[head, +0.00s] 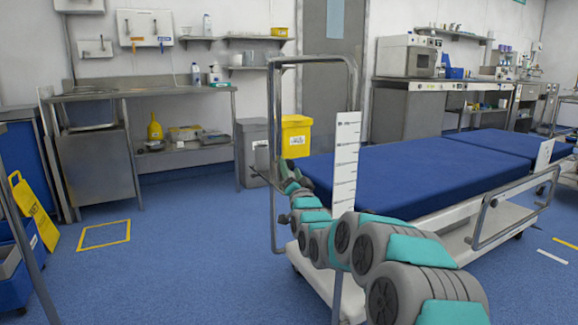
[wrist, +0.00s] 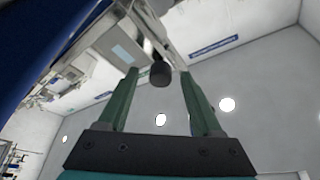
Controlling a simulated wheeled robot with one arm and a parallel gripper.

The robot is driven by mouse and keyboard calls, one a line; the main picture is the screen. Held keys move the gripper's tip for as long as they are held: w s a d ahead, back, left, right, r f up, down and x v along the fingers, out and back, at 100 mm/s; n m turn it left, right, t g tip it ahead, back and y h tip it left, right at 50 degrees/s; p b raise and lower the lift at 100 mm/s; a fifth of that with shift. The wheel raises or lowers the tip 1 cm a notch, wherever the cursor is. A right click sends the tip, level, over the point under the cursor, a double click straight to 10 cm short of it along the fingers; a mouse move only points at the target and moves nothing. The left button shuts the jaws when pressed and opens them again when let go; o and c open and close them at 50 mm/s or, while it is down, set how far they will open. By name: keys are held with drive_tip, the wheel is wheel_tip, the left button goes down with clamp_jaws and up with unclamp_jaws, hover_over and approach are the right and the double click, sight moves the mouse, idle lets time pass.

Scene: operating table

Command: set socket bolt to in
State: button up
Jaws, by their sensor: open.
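A dark round knob (wrist: 160,78), which looks like the head of the socket bolt, shows in the wrist view at the end of a pale metal part. My gripper (wrist: 159,72) is open, with one green finger to the left of the knob and one to the right. Gaps show between the knob and both fingers. I cannot tell how deep between the fingers it lies. In the head view my arm reaches to the near end of the bed, beside its metal frame. The bolt cannot be made out there.
The bed has a blue mattress (head: 405,168) and a tall metal end frame (head: 271,110). A white scale board (head: 345,160) stands beside my arm. A yellow bin (head: 296,137) is behind the frame. A yellow floor sign (head: 34,212) stands left.

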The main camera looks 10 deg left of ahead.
drive_tip(key=v, duration=0.4)
drive_tip(key=shift+s+f, duration=0.1)
drive_tip(key=shift+s, duration=0.2)
drive_tip(key=shift+d, duration=0.1)
